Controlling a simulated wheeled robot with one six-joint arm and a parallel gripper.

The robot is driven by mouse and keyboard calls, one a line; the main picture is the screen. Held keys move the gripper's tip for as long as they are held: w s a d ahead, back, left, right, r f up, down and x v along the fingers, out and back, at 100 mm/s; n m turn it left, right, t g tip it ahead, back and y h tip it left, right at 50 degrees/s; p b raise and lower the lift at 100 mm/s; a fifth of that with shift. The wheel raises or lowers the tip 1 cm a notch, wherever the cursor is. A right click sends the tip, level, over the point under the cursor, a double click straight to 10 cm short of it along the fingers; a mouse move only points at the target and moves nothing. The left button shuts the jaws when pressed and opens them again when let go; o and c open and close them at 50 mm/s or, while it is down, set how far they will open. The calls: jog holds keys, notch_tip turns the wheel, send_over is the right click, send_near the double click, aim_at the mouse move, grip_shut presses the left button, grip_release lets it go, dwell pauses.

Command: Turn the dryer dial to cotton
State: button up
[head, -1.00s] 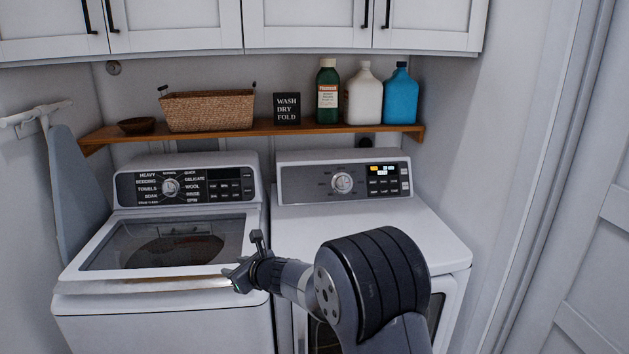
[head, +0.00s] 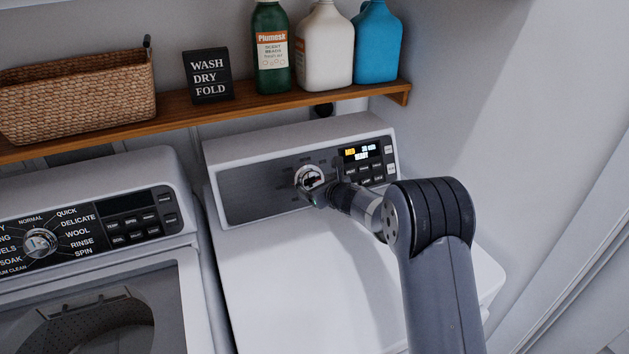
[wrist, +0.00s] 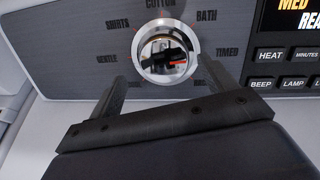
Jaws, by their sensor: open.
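The dryer (head: 330,260) is the right machine, with a round silver dial (head: 309,178) on its back panel. In the wrist view the dial (wrist: 166,50) has a black grip bar with a red mark at its right side, toward the area below TIMED. The COTTON label (wrist: 160,3) is above the dial, partly cut off by the top edge. My gripper (head: 318,195) is at the dial, and in the wrist view my gripper (wrist: 163,76) is open, one finger at each lower side of the dial. I cannot tell whether the fingers touch it.
The dryer's lit display (head: 361,152) and buttons are right of the dial. The washer (head: 150,170) stands at the left with its own dial. A wooden shelf (head: 225,108) above holds a basket, a sign and several bottles. The dryer top is clear apart from my arm.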

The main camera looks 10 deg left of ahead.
aim_at(311, 181)
jog(key=shift+w+a, duration=0.25)
jog(key=shift+w, duration=0.45)
jog(key=shift+w+a+f+p, duration=0.3)
jog(key=shift+w+p, duration=0.05)
jog(key=shift+c, duration=0.5)
jog(key=c, duration=0.9)
